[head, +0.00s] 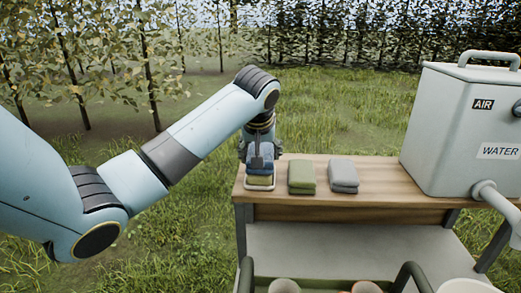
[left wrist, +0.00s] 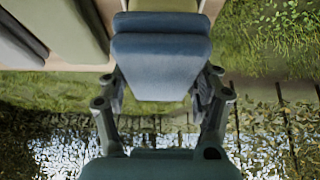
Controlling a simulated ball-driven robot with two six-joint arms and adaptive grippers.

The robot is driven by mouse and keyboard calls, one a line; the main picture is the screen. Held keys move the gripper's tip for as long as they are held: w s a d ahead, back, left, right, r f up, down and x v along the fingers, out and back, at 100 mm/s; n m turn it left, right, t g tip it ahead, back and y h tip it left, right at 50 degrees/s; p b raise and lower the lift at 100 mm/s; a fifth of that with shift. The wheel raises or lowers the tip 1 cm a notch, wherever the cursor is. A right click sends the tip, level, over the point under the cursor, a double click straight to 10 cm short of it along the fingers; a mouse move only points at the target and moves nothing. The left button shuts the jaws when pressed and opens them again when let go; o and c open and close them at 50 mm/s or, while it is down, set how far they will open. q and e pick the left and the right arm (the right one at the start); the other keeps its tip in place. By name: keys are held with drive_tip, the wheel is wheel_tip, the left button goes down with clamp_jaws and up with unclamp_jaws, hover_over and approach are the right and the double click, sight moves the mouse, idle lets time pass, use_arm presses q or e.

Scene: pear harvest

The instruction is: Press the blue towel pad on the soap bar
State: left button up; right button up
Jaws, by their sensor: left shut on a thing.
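My left gripper (head: 260,155) is at the left end of the wooden table and points down. It is shut on the blue towel pad (left wrist: 162,65), which is folded and sits between the fingers in the left wrist view. In the head view the blue pad (head: 261,167) is partly hidden by the gripper. A yellow-green soap bar (head: 259,180) lies directly below the pad on a pale dish (head: 259,187). The pad looks very close to the soap; I cannot tell if they touch. My right gripper is not in view.
A folded green towel (head: 302,177) and a folded grey towel (head: 343,174) lie to the right on the wooden table (head: 385,182). A large tank (head: 460,130) labelled AIR and WATER stands at the right end. Table space between grey towel and tank is clear.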

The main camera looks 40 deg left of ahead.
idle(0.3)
use_arm(q)
drive_tip(key=shift+s+f, duration=0.1)
drive_tip(key=shift+f, duration=0.55)
idle(1.5)
drive_tip(key=shift+r, duration=3.65)
drive_tip(key=shift+f, duration=0.1)
